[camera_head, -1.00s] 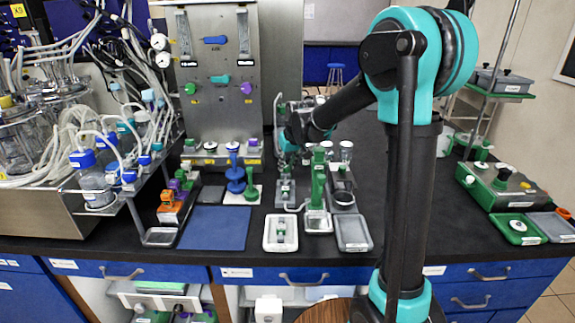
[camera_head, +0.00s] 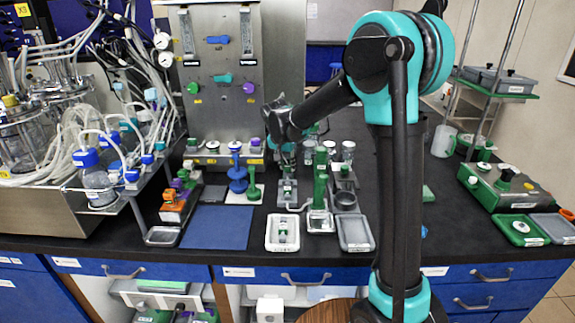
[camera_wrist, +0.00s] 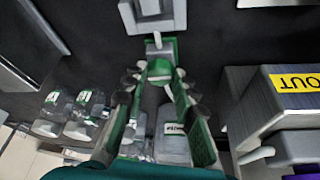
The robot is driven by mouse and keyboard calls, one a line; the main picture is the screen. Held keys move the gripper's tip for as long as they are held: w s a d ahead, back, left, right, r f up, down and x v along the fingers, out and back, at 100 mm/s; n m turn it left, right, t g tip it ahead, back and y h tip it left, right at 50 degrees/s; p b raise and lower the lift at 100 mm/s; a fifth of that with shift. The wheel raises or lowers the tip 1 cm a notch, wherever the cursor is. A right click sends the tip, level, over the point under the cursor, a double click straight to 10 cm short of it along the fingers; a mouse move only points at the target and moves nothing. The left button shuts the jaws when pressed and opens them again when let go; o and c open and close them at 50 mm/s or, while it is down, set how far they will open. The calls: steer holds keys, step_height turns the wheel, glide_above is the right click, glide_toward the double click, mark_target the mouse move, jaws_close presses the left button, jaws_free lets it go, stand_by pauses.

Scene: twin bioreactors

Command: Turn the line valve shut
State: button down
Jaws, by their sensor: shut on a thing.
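The line valve shows in the wrist view as a green rounded handle (camera_wrist: 160,69) on a green base, with a pale fitting just above it. My gripper (camera_wrist: 162,84) has one finger on each side of the handle and is shut on it. In the head view my gripper (camera_head: 287,158) is low over the bench, behind a small grey block (camera_head: 288,190). The gripper and wrist hide most of the valve there, and its exact angle cannot be told.
Clear jars (camera_head: 348,151) stand on the other side. A tall green stand (camera_head: 320,185), a white tray (camera_head: 270,243) and a grey tray (camera_head: 355,247) are nearer. A blue mat (camera_head: 222,240) lies clear.

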steer(key=shift+m, duration=0.3)
stand_by(0.4)
steer(key=c, duration=1.2)
jaws_free()
steer(key=shift+r, duration=0.1)
steer(key=v, duration=1.2)
steer(key=shift+a, duration=0.15)
